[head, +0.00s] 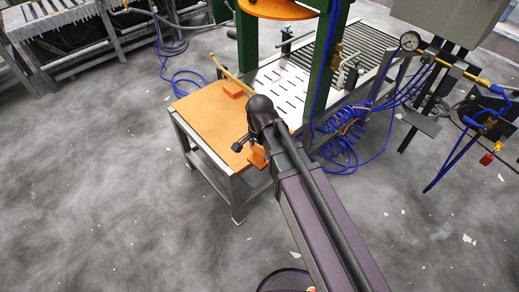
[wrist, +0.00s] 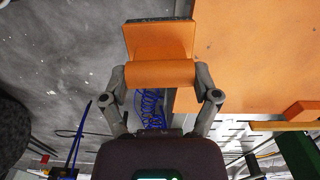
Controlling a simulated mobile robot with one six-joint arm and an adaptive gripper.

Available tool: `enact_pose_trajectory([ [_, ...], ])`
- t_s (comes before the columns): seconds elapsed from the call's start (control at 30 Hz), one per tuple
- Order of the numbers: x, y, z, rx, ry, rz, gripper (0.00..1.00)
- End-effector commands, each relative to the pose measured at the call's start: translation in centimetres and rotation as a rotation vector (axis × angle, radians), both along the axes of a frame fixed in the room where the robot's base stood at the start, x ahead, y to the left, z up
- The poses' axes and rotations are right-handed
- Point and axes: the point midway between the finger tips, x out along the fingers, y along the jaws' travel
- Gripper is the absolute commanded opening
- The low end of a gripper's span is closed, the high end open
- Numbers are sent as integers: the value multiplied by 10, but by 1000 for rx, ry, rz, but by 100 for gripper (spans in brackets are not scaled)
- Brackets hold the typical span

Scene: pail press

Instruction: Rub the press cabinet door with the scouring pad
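My gripper (wrist: 163,78) has its two fingers against the ends of an orange roller-shaped grip with a flat orange plate on it; I take this held piece (wrist: 160,40) as the scouring pad. In the head view the held piece (head: 258,157) shows partly behind my wrist, by the right edge of the orange-topped table. My gripper's fingers are mostly hidden there. A grey cabinet (head: 455,18) stands at the upper right of the head view, cut off by the frame; I cannot make out its door.
An orange block (head: 235,89) and a tan stick (head: 231,75) are on the orange-topped table (head: 200,115). Behind are green press posts (head: 325,65) and a slotted bed (head: 290,85). Blue hoses (head: 345,125) coil right of the table. Open floor lies at left.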

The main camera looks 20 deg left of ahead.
Motion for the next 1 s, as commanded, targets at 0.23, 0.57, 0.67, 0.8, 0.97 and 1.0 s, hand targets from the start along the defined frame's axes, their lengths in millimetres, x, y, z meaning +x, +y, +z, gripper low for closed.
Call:
enact_pose_trajectory([
  [0.23, 0, 0, 1, 0, 0, 0, 41],
  [0.57, 0, 0, 24, 0, 0, 0, 41],
  [0.67, 0, 0, 39, 0, 0, 0, 41],
  [0.8, 0, 0, 63, 0, 0, 0, 41],
  [0.97, 0, 0, 90, 0, 0, 0, 41],
  [1.0, 0, 0, 97, 0, 0, 0, 41],
])
